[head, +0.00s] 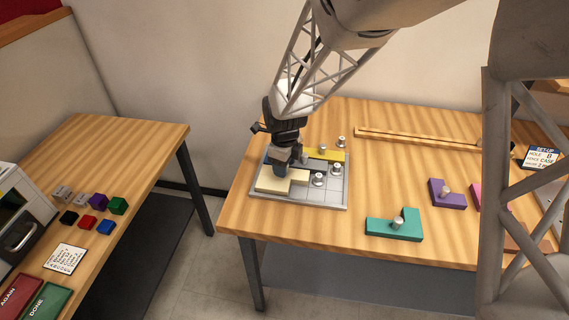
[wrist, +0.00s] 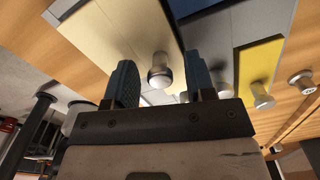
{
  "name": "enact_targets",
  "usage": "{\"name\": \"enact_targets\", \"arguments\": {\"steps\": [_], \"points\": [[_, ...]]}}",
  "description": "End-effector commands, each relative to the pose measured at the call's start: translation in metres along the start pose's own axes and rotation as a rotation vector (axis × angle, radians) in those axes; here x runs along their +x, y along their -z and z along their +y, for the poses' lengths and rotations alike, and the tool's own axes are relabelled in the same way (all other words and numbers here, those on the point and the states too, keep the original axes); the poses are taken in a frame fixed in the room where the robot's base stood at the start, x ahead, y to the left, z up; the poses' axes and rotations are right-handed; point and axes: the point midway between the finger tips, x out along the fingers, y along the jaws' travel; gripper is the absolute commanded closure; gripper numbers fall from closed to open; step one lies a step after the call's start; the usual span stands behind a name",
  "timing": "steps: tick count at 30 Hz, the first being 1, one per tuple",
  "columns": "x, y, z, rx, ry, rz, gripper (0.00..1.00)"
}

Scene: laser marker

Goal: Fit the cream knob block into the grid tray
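The cream knob block (head: 270,185) lies at the front left of the grid tray (head: 320,207), within its rim; I cannot tell whether it sits fully flat. My gripper (head: 282,170) is low over the block and hides its knob in the head view. In the wrist view the cream block (wrist: 117,30) shows beyond the fingers. Its metal knob (wrist: 160,70) stands between the two fingertips of my gripper (wrist: 160,85), with gaps on both sides. The gripper is open and holds nothing.
A yellow block (head: 330,155) lies along the tray's back. Grey pieces with metal knobs (head: 318,180) fill part of its right side. A teal block (head: 380,228) and purple block (head: 447,199) lie to the right. A wooden strip (head: 415,138) lies at the back.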

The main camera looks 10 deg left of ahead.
Motion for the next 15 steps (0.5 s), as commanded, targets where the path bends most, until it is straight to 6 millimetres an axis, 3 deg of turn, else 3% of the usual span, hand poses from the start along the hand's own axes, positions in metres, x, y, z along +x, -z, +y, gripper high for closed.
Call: {"name": "enact_targets", "arguments": {"steps": [8,15], "points": [[-0.003,0.000,0.000,0.000,0.000,0.000,0.50],[-0.020,0.000,0.000,0.000,0.001,-0.001,0.50]]}}
